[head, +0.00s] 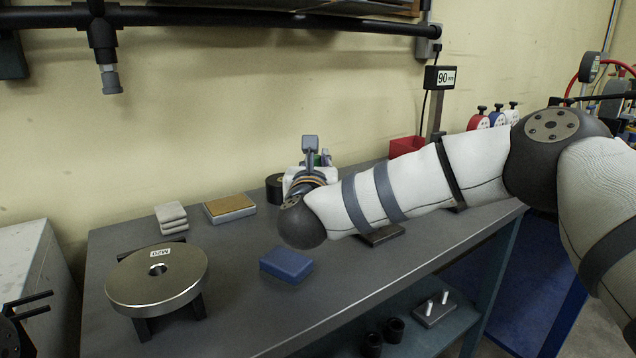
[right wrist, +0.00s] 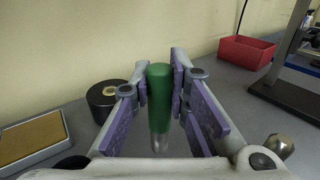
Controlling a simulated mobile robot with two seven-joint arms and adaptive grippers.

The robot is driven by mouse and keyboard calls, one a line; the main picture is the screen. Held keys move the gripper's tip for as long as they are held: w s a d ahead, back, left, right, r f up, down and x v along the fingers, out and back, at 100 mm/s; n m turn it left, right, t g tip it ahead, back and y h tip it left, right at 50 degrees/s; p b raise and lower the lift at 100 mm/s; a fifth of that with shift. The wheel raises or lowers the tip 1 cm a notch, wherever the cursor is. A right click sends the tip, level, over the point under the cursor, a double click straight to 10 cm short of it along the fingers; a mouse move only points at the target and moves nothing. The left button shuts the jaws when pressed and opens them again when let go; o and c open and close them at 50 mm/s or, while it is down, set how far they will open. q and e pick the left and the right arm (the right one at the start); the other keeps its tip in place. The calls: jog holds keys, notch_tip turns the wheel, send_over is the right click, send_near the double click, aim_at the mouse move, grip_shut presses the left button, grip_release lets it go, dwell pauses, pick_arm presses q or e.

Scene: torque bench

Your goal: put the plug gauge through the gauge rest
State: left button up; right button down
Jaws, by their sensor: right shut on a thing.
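The plug gauge (right wrist: 160,95) has a green handle and a bright metal end pointing down in the right wrist view. My right gripper (right wrist: 160,72) is shut on it, with the purple pads on either side. In the head view the right gripper (head: 314,158) is at the back of the bench, and only a bit of green shows. Whether the gauge touches the bench is unclear. The gauge rest (head: 157,277), a round metal disc marked M20 with a central hole, sits on dark legs at front left. My left gripper (head: 38,303) shows partly at lower left, fingers apart and empty.
A blue block (head: 286,265) lies between the rest and my right arm. Grey pads (head: 171,216) and a tan-topped block (head: 230,207) stand behind the rest. A black roll (right wrist: 107,97) is beside the right gripper. A red bin (right wrist: 246,52) stands at the back.

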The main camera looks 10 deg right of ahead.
jog(key=shift+w+d+f, duration=0.15)
jog(key=shift+f, duration=0.8)
jog(key=shift+w+d+f, duration=0.15)
jog(key=shift+f, duration=0.8)
jog(key=shift+f, duration=0.15)
jog(key=c, duration=1.5)
grip_release()
jog(key=shift+c, duration=0.2)
